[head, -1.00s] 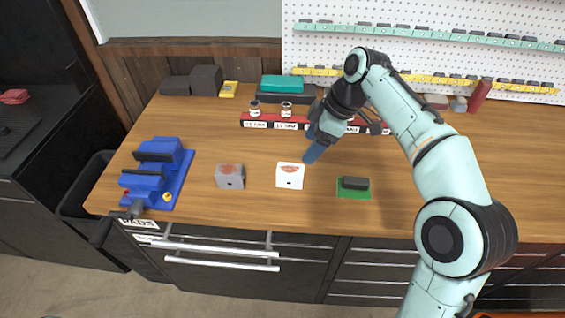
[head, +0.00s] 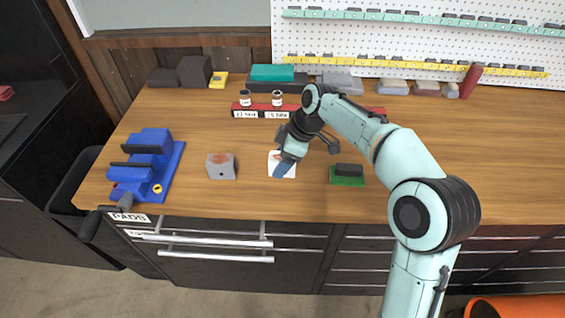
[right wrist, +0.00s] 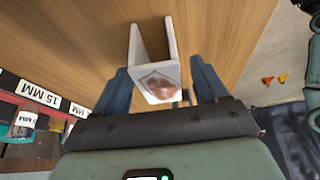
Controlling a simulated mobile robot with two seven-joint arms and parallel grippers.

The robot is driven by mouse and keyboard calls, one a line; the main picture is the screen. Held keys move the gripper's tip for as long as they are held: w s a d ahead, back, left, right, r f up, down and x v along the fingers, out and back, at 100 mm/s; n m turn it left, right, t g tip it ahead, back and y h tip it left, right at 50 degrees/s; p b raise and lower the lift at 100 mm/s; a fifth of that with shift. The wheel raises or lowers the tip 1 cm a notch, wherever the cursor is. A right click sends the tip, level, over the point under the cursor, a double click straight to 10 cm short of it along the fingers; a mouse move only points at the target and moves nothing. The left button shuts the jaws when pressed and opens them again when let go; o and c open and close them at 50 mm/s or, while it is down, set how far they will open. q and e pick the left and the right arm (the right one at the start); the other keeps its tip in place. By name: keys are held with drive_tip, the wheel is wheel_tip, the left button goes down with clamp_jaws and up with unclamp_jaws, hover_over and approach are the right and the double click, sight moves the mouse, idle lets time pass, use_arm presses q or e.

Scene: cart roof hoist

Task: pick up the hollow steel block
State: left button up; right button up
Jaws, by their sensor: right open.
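A pale, near-white block (head: 289,171) with a reddish-brown mark stands on the wooden bench, partly covered by my right gripper (head: 286,163). In the right wrist view this block (right wrist: 157,78) looks hollow, with two thin walls and an open gap. There my right gripper (right wrist: 160,66) is open, one blue finger on each side of the block, apart from it as far as I can see. A grey block (head: 221,167) with a similar reddish mark stands to its left. I cannot tell by material which is steel. My left gripper is not in view.
A blue vise (head: 146,165) stands at the bench's left. A green pad with a dark block (head: 347,175) lies right of the pale block. A red labelled rack (head: 262,112) with small jars lies behind.

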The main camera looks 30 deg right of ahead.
drive_tip(key=c, duration=1.3)
drive_tip(key=shift+o, duration=0.2)
drive_tip(key=shift+r, duration=0.1)
